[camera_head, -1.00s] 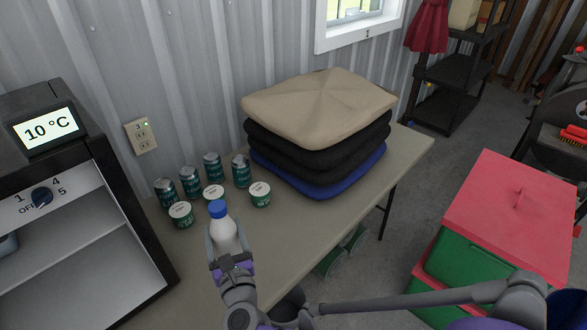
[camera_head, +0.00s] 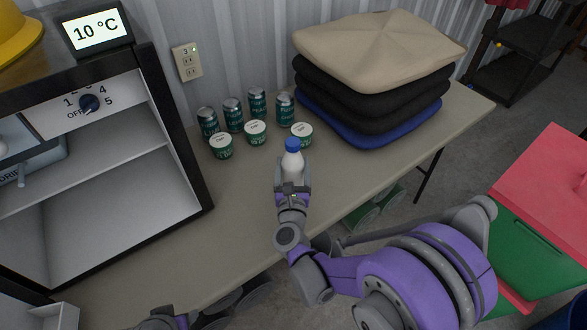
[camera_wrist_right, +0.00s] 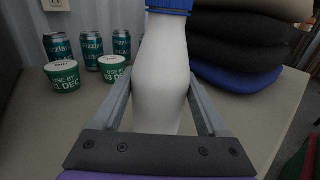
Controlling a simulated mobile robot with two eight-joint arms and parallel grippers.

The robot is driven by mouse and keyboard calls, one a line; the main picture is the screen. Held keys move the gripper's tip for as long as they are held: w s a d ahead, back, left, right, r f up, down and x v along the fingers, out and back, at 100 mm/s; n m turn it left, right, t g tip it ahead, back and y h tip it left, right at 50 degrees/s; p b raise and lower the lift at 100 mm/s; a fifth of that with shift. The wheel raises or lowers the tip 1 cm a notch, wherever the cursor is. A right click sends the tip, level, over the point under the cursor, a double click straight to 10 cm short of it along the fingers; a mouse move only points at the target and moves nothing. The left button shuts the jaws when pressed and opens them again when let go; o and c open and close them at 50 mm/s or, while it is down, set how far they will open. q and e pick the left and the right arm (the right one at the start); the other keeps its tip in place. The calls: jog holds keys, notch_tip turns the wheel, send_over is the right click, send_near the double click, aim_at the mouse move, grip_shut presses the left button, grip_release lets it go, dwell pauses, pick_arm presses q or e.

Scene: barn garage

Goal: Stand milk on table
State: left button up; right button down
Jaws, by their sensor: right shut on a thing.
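The milk is a white bottle with a blue cap (camera_head: 292,160). It stands upright between the fingers of my right gripper (camera_head: 292,186), which is shut on it. In the right wrist view the bottle (camera_wrist_right: 161,75) fills the middle, with a finger on each side. The bottle is over the table (camera_head: 235,225), near the cups; its base is hidden, so I cannot tell whether it touches the tabletop. A bit of my left arm shows at the bottom edge of the head view, but its gripper does not.
Several teal cans (camera_head: 233,114) and green-and-white cups (camera_head: 255,133) stand behind the bottle. A stack of cushions (camera_head: 375,80) fills the table's back right. An open cabinet (camera_head: 110,215) stands at the left. The tabletop left of the bottle is clear.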

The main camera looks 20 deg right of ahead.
jog(key=shift+f, duration=0.55)
jog(key=shift+f, duration=0.15)
grip_release()
